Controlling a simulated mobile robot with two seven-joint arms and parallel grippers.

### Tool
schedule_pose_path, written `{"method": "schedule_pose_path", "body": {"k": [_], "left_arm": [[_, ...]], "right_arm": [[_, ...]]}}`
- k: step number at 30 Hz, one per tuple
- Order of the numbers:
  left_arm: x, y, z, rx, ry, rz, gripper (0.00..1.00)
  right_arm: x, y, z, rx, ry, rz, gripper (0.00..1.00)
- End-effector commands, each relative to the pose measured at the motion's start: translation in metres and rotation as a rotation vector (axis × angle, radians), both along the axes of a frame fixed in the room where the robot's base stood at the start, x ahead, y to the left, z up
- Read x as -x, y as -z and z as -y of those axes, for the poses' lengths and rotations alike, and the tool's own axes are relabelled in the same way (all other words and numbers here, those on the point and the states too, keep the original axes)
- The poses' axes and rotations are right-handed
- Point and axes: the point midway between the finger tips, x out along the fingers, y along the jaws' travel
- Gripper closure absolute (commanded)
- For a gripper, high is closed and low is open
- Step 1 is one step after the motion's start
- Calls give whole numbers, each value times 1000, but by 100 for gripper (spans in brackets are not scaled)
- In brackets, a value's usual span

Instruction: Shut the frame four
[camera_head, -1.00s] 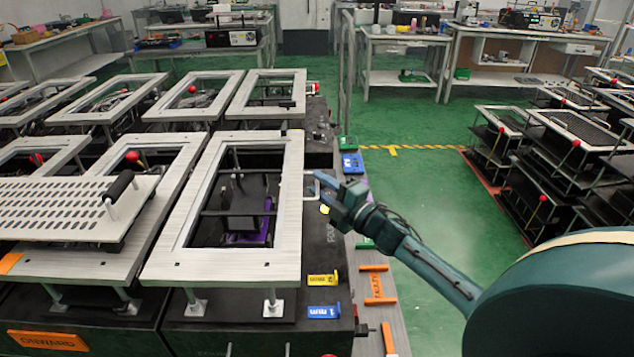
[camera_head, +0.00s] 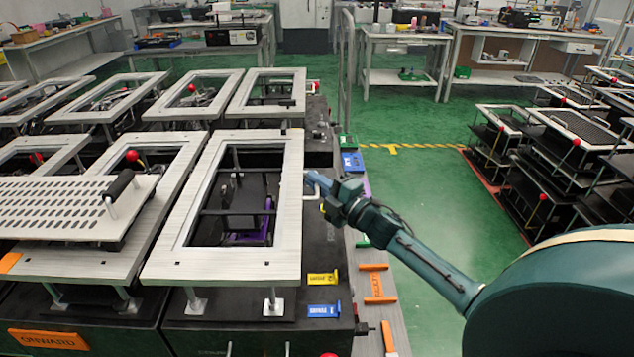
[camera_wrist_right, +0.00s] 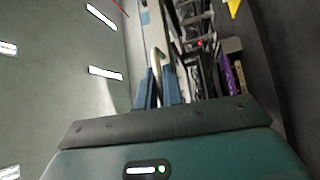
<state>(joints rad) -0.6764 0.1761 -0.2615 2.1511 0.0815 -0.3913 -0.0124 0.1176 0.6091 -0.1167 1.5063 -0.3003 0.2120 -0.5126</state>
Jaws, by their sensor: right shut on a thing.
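A light metal frame (camera_head: 290,215) stands on posts over a dark base in front of me, with a dark mechanism (camera_head: 238,205) and a purple part (camera_head: 267,222) inside its opening. I cannot read which frame is number four. My right gripper (camera_head: 313,182) is at the right side of this frame. In the right wrist view, its blue fingers (camera_wrist_right: 160,82) are shut on a pale handle (camera_wrist_right: 158,58) that sticks out between them. In the head view the gripper hides most of that handle. My left gripper is not in view.
A perforated plate with a black handle (camera_head: 119,185) lies to the left. Yellow (camera_head: 322,279) and blue (camera_head: 324,311) tags sit at the front right of the frame. More fixtures (camera_head: 575,127) stand far right. Green floor (camera_head: 460,220) is open between.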

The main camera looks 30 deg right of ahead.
Motion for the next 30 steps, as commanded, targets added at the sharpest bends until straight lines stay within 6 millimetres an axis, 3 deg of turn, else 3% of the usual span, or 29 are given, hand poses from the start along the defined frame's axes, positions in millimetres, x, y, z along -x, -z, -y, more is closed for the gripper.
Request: {"method": "schedule_pose_path", "body": {"k": [10, 16, 25, 26, 30], "left_arm": [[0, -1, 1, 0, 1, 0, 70], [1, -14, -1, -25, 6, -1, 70], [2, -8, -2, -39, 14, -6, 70], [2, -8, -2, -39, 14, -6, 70], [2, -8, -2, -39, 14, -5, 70]], "right_arm": [[0, -1, 0, 0, 0, -1, 100], [0, -21, -1, 0, -1, 1, 100], [-1, -21, -1, 0, -1, 1, 100], [-1, -21, -1, 0, -1, 1, 90], [-1, -21, -1, 0, -1, 1, 78]]}}
